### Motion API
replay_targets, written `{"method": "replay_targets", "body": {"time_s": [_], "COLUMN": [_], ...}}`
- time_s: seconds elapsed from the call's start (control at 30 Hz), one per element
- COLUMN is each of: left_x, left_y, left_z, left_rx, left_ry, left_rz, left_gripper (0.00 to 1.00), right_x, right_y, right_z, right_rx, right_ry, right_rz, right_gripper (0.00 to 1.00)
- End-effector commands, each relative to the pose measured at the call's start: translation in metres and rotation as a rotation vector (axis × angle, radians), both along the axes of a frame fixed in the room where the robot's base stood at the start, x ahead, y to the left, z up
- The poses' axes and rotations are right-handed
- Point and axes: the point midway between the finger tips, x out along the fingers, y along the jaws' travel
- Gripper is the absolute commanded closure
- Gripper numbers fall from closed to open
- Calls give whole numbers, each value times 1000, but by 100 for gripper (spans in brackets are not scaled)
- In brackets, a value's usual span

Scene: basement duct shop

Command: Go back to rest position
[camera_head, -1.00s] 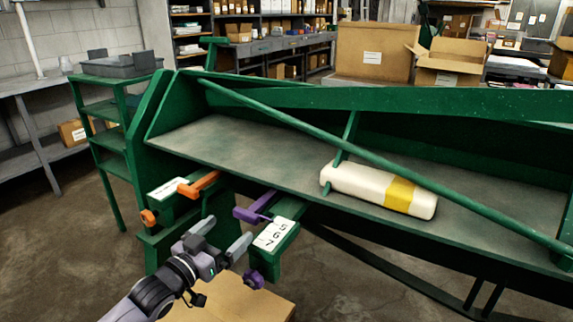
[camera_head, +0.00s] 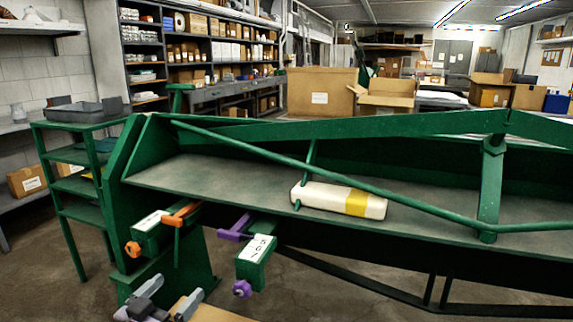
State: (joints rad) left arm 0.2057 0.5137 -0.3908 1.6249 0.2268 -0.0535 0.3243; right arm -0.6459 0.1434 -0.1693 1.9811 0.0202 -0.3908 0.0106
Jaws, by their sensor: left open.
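My left gripper (camera_head: 166,300) is at the bottom left of the head view, low in front of the green machine (camera_head: 150,178). Its two grey fingers are spread apart with nothing between them. It is apart from the orange-handled stop (camera_head: 182,212) and the purple-handled stop (camera_head: 236,232) above it. A white bottle-like object with a yellow band (camera_head: 325,198) lies on its side on the machine's bed, behind a green rod. My right gripper does not show.
A cardboard box (camera_head: 205,312) is at the bottom edge, beside the left gripper. A green shelf stand (camera_head: 75,175) with a grey tray (camera_head: 85,112) stands at left. Cardboard boxes (camera_head: 320,92) stand behind the machine. Bare floor shows below the machine's bed.

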Motion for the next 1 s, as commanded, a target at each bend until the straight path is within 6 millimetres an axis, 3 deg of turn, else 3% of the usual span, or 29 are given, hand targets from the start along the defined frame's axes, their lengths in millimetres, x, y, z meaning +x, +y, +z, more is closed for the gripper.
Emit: {"method": "replay_targets", "body": {"time_s": [0.27,0.5,0.7,0.83,1.0], "left_x": [-71,-160,-232,-260,-272], "left_y": [-24,-35,-33,-31,-29], "left_z": [-59,-104,-127,-134,-137], "left_rx": [27,78,135,162,176], "left_ry": [175,373,528,589,615], "left_rz": [26,74,115,131,139], "left_gripper": [0,0,0,0,0], "right_x": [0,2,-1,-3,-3], "right_y": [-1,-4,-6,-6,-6], "right_z": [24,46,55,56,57], "right_rx": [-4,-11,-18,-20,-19], "right_ry": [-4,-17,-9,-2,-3], "right_rz": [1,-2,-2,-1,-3], "right_gripper": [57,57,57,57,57]}}
